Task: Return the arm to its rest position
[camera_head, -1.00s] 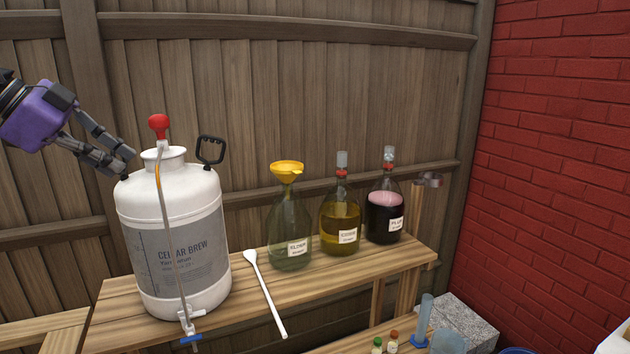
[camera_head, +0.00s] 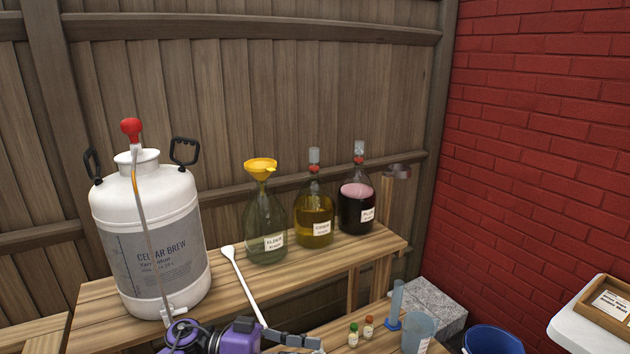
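My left gripper (camera_head: 298,343) is at the bottom edge, in front of the bench, with its purple arm folded low beside it. Its fingers point right and are partly cut off by the frame, so I cannot tell whether they are open or shut. No object shows in it. My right gripper is out of view.
The wooden bench (camera_head: 330,257) holds a white paddle (camera_head: 245,287), a yellow-funnelled flask (camera_head: 266,222) and two stoppered flasks (camera_head: 315,220) (camera_head: 356,208). A lower shelf has small bottles (camera_head: 353,334), a blue-based cylinder (camera_head: 396,303) and a clear beaker (camera_head: 419,333). A blue bucket (camera_head: 492,340) stands right.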

